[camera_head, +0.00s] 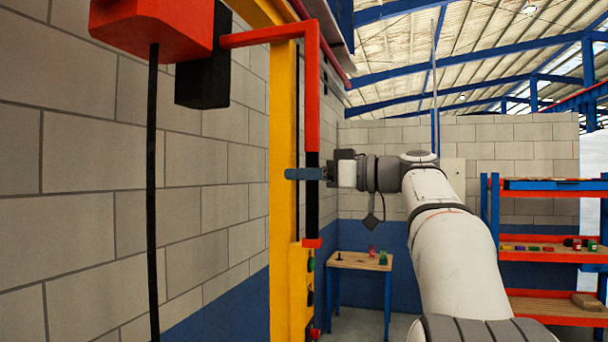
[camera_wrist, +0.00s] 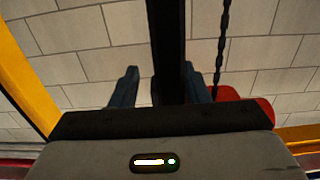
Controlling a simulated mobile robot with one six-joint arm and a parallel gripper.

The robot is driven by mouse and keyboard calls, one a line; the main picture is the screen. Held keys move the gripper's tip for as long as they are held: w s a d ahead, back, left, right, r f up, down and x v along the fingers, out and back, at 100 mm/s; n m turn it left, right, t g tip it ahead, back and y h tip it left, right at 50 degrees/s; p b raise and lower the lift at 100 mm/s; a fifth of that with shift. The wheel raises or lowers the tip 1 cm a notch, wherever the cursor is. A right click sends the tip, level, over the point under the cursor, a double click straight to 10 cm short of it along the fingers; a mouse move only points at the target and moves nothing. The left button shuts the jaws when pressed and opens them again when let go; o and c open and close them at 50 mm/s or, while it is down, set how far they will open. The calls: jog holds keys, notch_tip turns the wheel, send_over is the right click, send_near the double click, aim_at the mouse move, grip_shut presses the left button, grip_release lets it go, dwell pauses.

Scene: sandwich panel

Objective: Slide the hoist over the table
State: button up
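The hoist is a red housing (camera_head: 150,25) at the top left of the head view, with a black block beside it. A red arm runs right from it and bends down into a handle with a black grip (camera_head: 312,215) and a red end. My gripper (camera_head: 305,174) is at the upper part of this grip. In the wrist view the black grip (camera_wrist: 166,45) stands between my two blue-grey fingers (camera_wrist: 160,90), with a clear gap at the left finger and little or none at the right. The wooden table (camera_head: 346,261) with blue legs stands low behind, with small objects on it.
A yellow post (camera_head: 283,130) with a button panel (camera_head: 301,290) stands by the handle. A dark cable (camera_head: 152,190) hangs from the hoist. A block wall (camera_head: 80,200) is at left. A red and blue shelf (camera_head: 550,255) with goods stands at right.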

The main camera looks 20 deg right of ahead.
jog(key=b+v, duration=0.2)
jog(key=v, duration=0.5)
jog(key=shift+s+d, duration=0.2)
jog(key=shift+d, duration=0.15)
jog(key=shift+d, duration=0.1)
dwell(0.4)
